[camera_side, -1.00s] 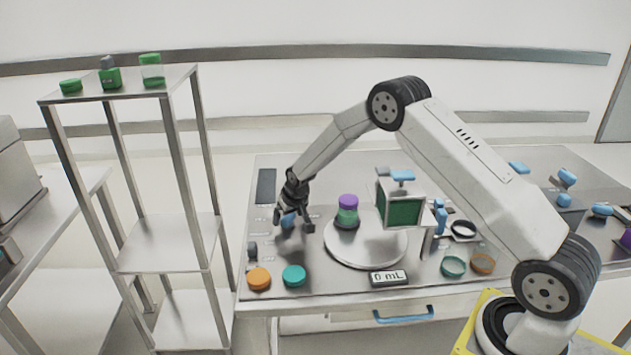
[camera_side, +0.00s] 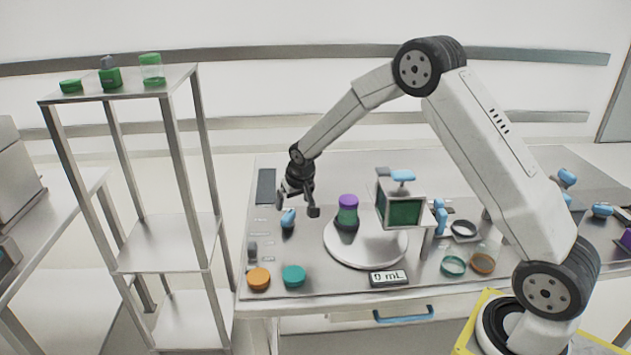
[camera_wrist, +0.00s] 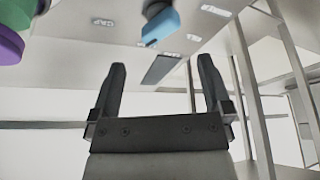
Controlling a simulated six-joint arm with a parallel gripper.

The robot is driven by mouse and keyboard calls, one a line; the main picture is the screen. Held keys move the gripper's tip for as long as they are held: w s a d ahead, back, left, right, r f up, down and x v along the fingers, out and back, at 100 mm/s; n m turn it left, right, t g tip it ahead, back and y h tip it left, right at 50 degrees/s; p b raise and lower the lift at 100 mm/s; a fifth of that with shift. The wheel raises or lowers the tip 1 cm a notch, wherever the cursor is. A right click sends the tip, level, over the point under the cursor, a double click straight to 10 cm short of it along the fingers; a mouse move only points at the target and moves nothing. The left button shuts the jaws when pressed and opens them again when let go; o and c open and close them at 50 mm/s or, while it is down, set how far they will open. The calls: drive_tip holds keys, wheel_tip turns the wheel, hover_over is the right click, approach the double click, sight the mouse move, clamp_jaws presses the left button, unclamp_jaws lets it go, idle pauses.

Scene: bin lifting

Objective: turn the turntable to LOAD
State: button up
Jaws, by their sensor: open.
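The turntable (camera_side: 368,252) is a round pale disc on the bench, left of centre. A green jar with a purple lid (camera_side: 348,210) stands upright on it, and a box with a dark green screen (camera_side: 404,207) stands over its right part. A small blue-handled knob (camera_side: 288,218) sits on the bench left of the turntable; it also shows in the wrist view (camera_wrist: 160,26). My gripper (camera_side: 297,208) is open and empty, a little above the knob and apart from it. Its two fingers (camera_wrist: 160,85) show spread in the wrist view.
Orange (camera_side: 258,279) and teal (camera_side: 294,275) lids lie at the front left, beside a readout showing 0 mL (camera_side: 389,278). Rings (camera_side: 453,266) lie at the right. A metal shelf (camera_side: 130,245) stands left of the bench.

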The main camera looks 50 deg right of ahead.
drive_tip(key=s+a+r+n, duration=0.1)
drive_tip(key=s+a, duration=0.3)
drive_tip(key=s, duration=0.7)
drive_tip(key=s+a+r+n+g+y, duration=0.1)
drive_tip(key=s+a+r, duration=0.3)
drive_tip(key=s, duration=0.8)
drive_tip(key=shift+s+a+n, duration=0.15)
drive_tip(key=shift+s+n, duration=0.1)
drive_tip(key=shift+n, duration=0.45)
drive_tip(key=shift+w, duration=0.15)
drive_tip(key=c, duration=0.4)
drive_tip(key=m+g, duration=0.3)
drive_tip(key=m, duration=1)
hover_over(287, 215)
drive_tip(key=s, duration=0.1)
drive_tip(key=shift+y, duration=0.3)
drive_tip(key=f, duration=0.4)
drive_tip(key=shift+a+f, duration=0.3)
drive_tip(key=shift+w+d+f+m, duration=0.3)
drive_tip(key=shift+w+d+m, duration=0.05)
drive_tip(key=shift+w+m, duration=0.15)
